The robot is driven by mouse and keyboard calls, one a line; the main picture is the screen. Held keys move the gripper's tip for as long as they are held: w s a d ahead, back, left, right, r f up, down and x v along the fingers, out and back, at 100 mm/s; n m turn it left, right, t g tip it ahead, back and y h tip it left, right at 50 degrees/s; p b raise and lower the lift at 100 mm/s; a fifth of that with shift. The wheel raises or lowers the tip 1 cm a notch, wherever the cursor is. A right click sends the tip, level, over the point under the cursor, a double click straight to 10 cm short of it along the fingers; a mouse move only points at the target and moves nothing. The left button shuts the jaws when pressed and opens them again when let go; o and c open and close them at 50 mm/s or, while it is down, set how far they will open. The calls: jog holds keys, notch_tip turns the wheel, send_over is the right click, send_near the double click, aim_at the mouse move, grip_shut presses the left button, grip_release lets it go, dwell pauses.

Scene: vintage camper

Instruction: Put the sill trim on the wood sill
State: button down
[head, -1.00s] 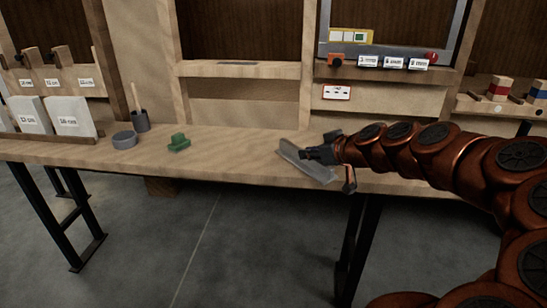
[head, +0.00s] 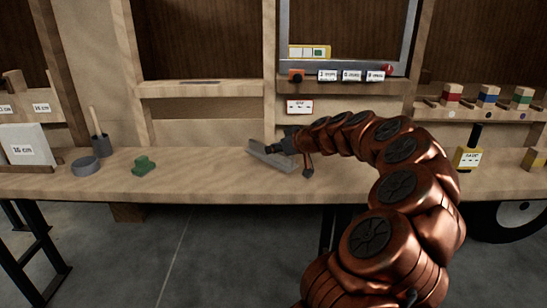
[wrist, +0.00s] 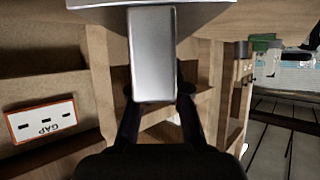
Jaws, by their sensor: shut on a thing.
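The sill trim is a grey metal angle piece (head: 262,154), tilted above or at the bench top in the head view. My gripper (head: 279,148) is shut on it, and in the wrist view the two dark fingers (wrist: 158,92) hold its flat silver plate (wrist: 152,55). The wood sill (head: 205,89) is the pale ledge under the dark panelled opening, up and left of my gripper. A thin dark strip shows on its top. I cannot tell whether the trim touches the bench.
On the bench (head: 215,190) stand a green block (head: 143,165), a grey round tin (head: 86,166) and a dark cup with a stick (head: 99,145). A labelled window frame (head: 345,68) rises behind my arm. A yellow block (head: 467,158) stands at right.

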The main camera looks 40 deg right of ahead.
aim_at(274, 155)
jog(key=shift+w+d+f, duration=0.1)
jog(key=shift+w+d, duration=0.4)
jog(key=shift+w, duration=0.05)
jog(key=shift+f, duration=1.7)
jog(key=shift+f+b, duration=0.2)
jog(key=shift+b, duration=0.3)
jog(key=c, duration=1.1)
grip_release()
jog(key=shift+r, duration=0.1)
jog(key=shift+c, duration=0.2)
jog(key=shift+r+p, duration=0.2)
jog(key=shift+p, duration=0.15)
jog(key=v, duration=1.2)
